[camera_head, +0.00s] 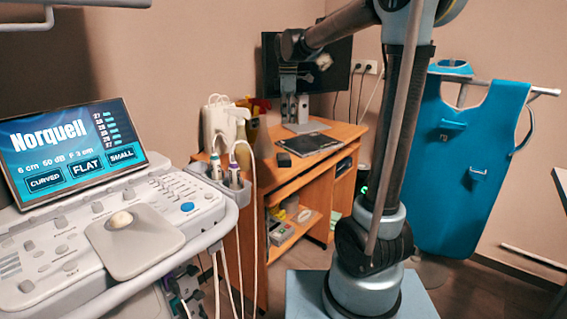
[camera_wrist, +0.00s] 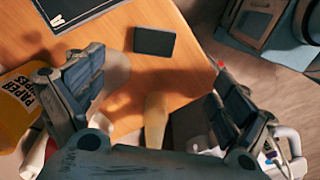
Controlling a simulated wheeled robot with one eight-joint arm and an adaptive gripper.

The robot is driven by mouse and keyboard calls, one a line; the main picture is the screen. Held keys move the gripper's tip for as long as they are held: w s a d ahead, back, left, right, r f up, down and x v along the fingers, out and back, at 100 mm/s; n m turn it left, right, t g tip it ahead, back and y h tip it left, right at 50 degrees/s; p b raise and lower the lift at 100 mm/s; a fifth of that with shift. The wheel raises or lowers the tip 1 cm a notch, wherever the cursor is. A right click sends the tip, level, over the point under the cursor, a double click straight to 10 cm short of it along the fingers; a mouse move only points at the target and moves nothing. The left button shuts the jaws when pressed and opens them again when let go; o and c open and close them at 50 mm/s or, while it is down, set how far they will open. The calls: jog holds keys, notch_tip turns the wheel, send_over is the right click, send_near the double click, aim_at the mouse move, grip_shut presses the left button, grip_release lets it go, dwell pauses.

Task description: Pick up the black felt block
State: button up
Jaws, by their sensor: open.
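The black felt block (camera_head: 284,159) is a small dark block lying flat on the orange wooden desk (camera_head: 345,131), near its front left edge. In the wrist view the block (camera_wrist: 153,42) lies at top centre, beyond the fingertips and clear of them. My gripper (camera_wrist: 155,100) shows two dark padded fingers spread wide, with nothing held between them. In the head view my gripper (camera_head: 289,85) hangs above the desk, in front of the monitor and higher than the block.
A dark flat tablet-like item (camera_head: 309,143) lies behind the block. A monitor (camera_head: 335,65) stands at the back. The ultrasound console (camera_head: 110,235) fills the left.

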jog(key=w+a, duration=0.1)
send_near(284, 156)
jog(key=shift+n, duration=0.4)
notch_tip(284, 156, down, 10)
jog(key=shift+f, duration=0.15)
dwell(0.4)
jog(key=shift+c, duration=0.3)
jog(key=c, duration=1)
